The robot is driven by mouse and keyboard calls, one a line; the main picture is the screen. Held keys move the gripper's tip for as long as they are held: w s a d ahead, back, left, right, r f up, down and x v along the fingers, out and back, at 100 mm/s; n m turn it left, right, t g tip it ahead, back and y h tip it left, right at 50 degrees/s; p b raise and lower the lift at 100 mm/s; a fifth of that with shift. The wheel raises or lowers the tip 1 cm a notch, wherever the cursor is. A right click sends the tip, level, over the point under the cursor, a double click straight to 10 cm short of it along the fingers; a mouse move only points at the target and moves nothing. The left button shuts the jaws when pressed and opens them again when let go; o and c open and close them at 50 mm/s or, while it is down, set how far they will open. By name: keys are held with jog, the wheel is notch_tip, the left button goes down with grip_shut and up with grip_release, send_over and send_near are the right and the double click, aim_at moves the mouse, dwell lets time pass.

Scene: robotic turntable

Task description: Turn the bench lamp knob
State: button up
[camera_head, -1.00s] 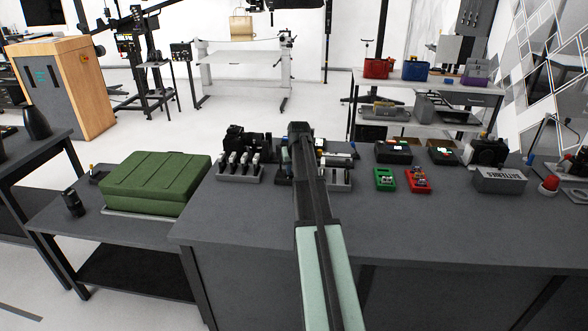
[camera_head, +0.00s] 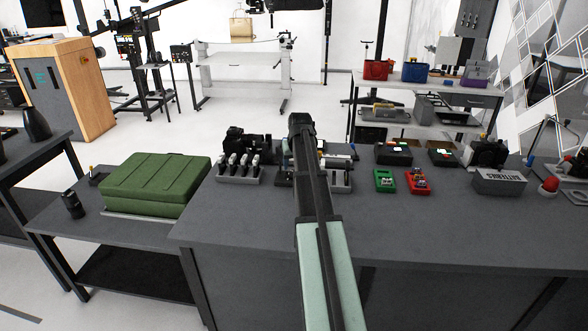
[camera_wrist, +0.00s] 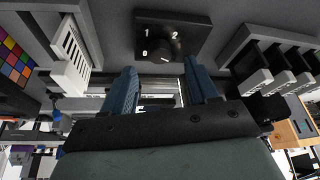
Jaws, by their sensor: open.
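The lamp knob (camera_wrist: 163,48) is a round black dial on a dark control box (camera_wrist: 195,30), marked 0, 1 and 2 in white, at the top middle of the wrist view. A small white mark shows on the dial. My gripper (camera_wrist: 160,66) is open, with its two blue fingers apart and nothing between them. The knob lies just beyond the fingertips, roughly in line with the gap; I see no contact. In the head view my own arm hides the knob and the fingers.
In the wrist view a white slotted holder (camera_wrist: 72,58) stands left and a rack of black-and-white tools (camera_wrist: 275,75) right. In the head view a green case (camera_head: 155,183) lies left, and small green (camera_head: 385,180) and red (camera_head: 418,181) boxes sit right. The bench front is clear.

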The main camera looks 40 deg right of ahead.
jog(key=v, duration=0.9)
jog(key=shift+r, duration=0.15)
jog(key=w+f+n, duration=0.1)
jog(key=f, duration=0.3)
jog(key=w+d+f+n, duration=0.1)
jog(key=w+f, duration=0.1)
jog(key=f, duration=0.2)
jog(key=w+d+f+n+y, duration=0.1)
jog(key=f, duration=0.3)
jog(key=shift+w+d+f+n, duration=0.25)
jog(key=shift+w+f+n, duration=0.05)
jog(key=shift+w+f, duration=0.1)
dwell(0.4)
jog(key=c, duration=1)
jog(key=shift+c, duration=0.2)
